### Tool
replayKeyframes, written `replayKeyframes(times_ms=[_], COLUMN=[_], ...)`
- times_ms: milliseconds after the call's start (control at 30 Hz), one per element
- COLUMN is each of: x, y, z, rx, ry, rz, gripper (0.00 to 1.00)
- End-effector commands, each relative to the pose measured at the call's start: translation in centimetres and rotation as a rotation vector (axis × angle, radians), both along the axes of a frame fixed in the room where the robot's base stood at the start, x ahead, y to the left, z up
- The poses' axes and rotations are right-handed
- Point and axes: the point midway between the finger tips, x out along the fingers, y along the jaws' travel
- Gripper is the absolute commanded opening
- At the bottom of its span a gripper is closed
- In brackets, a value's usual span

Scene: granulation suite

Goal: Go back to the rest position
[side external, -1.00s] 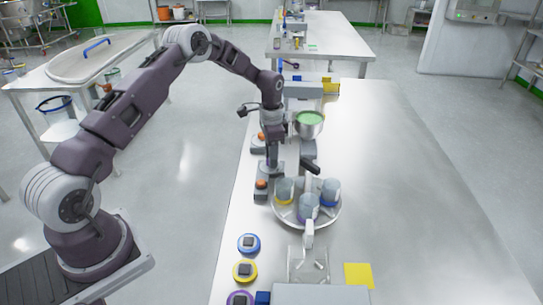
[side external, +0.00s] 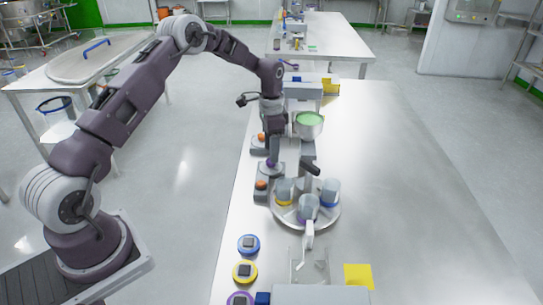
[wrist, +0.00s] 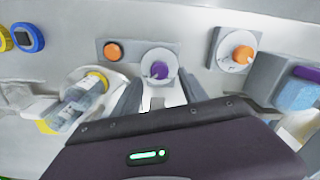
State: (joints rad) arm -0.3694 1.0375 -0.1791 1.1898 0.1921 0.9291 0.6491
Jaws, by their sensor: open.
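My gripper (side external: 273,158) is above the near-left part of the steel bench (side external: 400,190), pointing down. In the wrist view its two fingers (wrist: 160,92) are apart, with nothing held between them. A purple knob (wrist: 158,70) on a pale round base shows just past the fingertips; the gap to it is hard to judge. The same purple knob shows small below the gripper in the side view (side external: 271,164).
Orange controls (side external: 262,184) flank the purple knob. A round tray (side external: 290,213) with several jars stands close to the right. A steel bowl (side external: 309,130) of green material sits behind it. Coloured round timers (side external: 248,244) lie nearer. The bench's right side is clear.

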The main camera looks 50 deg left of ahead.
Motion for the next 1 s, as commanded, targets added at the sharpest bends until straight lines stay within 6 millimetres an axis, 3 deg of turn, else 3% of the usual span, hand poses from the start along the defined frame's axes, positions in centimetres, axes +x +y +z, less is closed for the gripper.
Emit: replayKeyframes(times_ms=[200, 533, 567, 667, 767, 867, 900, 1000], x=[0.0, 0.0, -0.1, -1.1, -4.4, -9.6, -12.0, -19.0], y=[0.0, -0.1, -0.2, -1.7, -4.5, -7.4, -8.5, -10.9], z=[3.4, 4.0, 4.5, 8.8, 15.7, 21.6, 23.6, 26.9], rx=[0.001, 0.001, 0.003, 0.024, 0.053, 0.066, 0.064, 0.044], ry=[-0.002, -0.002, -0.006, -0.044, -0.107, -0.184, -0.218, -0.302], rz=[-0.002, -0.001, 0.001, 0.021, 0.069, 0.14, 0.172, 0.258], gripper=[0.51, 0.51, 0.51, 0.51, 0.51, 0.51, 0.51, 0.51])
